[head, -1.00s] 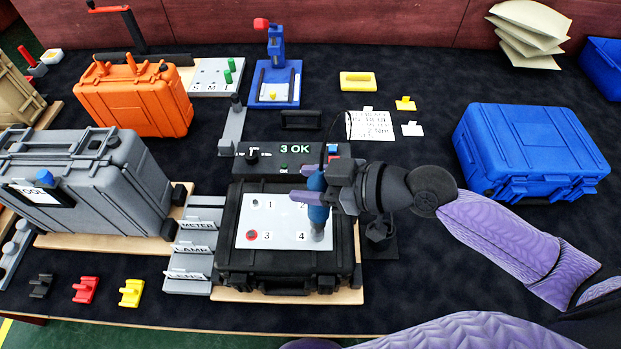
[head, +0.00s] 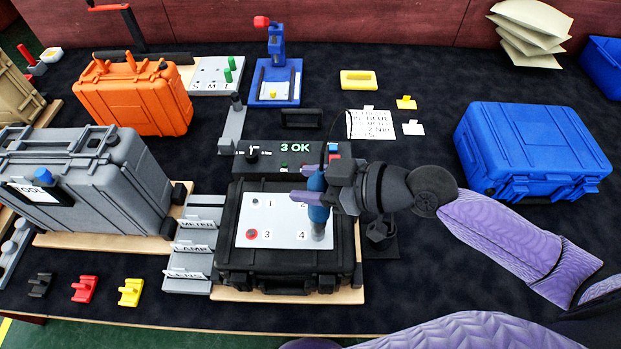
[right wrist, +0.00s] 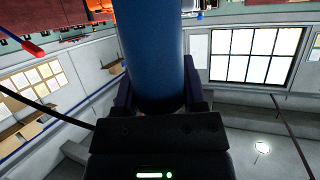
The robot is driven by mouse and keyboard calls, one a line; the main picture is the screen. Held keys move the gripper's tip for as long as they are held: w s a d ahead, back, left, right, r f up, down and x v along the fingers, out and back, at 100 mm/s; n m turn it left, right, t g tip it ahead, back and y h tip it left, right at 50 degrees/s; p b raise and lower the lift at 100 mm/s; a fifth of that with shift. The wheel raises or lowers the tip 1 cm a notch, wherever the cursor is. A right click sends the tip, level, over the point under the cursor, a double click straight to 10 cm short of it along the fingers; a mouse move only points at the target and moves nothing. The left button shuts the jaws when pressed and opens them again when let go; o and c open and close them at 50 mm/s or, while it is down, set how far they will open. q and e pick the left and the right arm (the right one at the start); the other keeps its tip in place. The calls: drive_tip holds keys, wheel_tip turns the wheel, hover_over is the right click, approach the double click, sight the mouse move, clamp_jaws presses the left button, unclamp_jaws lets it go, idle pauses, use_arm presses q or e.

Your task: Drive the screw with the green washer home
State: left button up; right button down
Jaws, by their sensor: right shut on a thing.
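My right gripper (head: 338,188) is shut on a blue power screwdriver (head: 318,196), held upright. Its grey nose (head: 317,235) stands over the spot beside the number 4 on the white plate (head: 270,240). The plate lies on top of the black case (head: 235,268). The blue body also fills the middle of the right wrist view (right wrist: 153,50), between the two fingers. No green washer shows; the screw and any washer under the nose are hidden. A red washer (head: 252,234) with a screw sits at 3, and a small dark screw (head: 255,200) at 1. My left gripper is out of view.
Behind the case a black control box (head: 265,153) shows "3 OK". Grey labelled racks (head: 190,262) and a grey case (head: 95,190) stand to the left. A blue case (head: 530,150) stands at the right. The dark table front right is clear.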

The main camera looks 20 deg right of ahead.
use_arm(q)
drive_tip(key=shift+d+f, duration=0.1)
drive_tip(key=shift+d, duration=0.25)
use_arm(e)
drive_tip(key=shift+f, duration=0.15)
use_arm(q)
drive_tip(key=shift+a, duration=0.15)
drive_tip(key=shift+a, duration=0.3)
use_arm(e)
wheel_tip(320, 180, up, 6)
drive_tip(key=p, duration=0.5)
drive_tip(key=shift+r, duration=0.2)
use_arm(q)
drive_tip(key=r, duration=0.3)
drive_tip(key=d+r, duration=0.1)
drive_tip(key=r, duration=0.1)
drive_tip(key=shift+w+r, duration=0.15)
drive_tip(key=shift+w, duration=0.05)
use_arm(e)
drive_tip(key=shift+f, duration=0.1)
